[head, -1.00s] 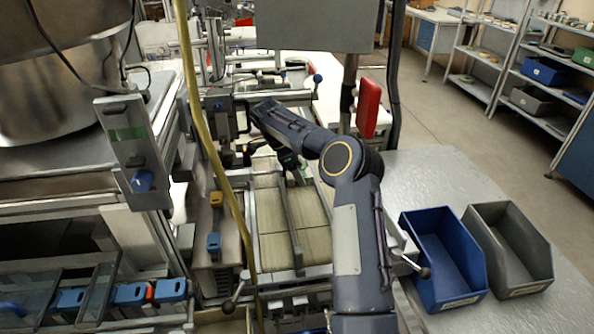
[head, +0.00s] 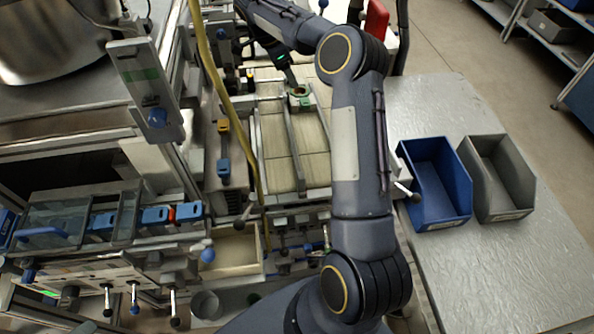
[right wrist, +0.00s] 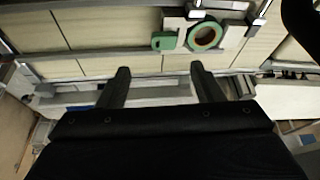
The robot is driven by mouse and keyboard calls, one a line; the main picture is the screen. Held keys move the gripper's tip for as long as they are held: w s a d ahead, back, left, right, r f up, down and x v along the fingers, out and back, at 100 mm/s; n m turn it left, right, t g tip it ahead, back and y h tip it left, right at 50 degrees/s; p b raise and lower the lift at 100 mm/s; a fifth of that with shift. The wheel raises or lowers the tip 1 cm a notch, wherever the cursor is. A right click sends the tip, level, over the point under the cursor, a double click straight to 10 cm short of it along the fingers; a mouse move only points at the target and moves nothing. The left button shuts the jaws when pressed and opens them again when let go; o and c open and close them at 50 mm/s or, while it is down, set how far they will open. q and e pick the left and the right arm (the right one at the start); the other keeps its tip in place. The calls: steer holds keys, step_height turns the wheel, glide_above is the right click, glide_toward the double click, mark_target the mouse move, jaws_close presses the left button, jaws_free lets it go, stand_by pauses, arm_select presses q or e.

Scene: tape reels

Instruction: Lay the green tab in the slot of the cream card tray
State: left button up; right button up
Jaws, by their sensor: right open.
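The green tab (right wrist: 164,41) is a small flat piece in the right wrist view, beside a green ring (right wrist: 206,36) on a pale holder. Both lie on or over the pale panelled bed. The green ring also shows small in the head view (head: 298,91). My right gripper (right wrist: 160,82) is open and empty, its two fingers apart and pointing toward the tab. In the head view my right gripper (head: 290,80) is just behind the ring, partly hidden by its arm. A cream-walled open tray (head: 235,252) is at the lower middle; I cannot make out a slot in it. My left gripper is not in view.
A blue bin (head: 435,185) and a grey bin (head: 500,180) stand on the metal bench at right. A yellow hose (head: 225,110) hangs left of the bed. Metal rails (head: 292,150) cross the bed. Knobs and levers line the front.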

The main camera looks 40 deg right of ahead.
steer(key=s+a+r+n+t+y, duration=0.1)
steer(key=s+a+r+n+t, duration=0.1)
steer(key=s+a+r+n, duration=0.5)
steer(key=s+a+r+n+t+y, duration=0.25)
steer(key=s+a+n, duration=0.25)
steer(key=s, duration=0.4)
steer(key=s+a+f+n+t+y, duration=0.1)
steer(key=s+a+f+n, duration=0.1)
steer(key=s, duration=0.4)
steer(key=s+a+f+n+y, duration=0.1)
steer(key=s+a+f+n, duration=0.1)
steer(key=s+a, duration=0.3)
steer(key=s+a+f+n+t+y, duration=0.1)
steer(key=s+a+f+n+y, duration=0.1)
steer(key=s+a+n, duration=0.2)
steer(key=s, duration=0.3)
steer(key=shift+f+t, duration=0.3)
steer(key=shift+t, duration=0.05)
steer(key=shift+a, duration=0.1)
step_height(320, 180, down, 2)
steer(key=shift+b, duration=1.05)
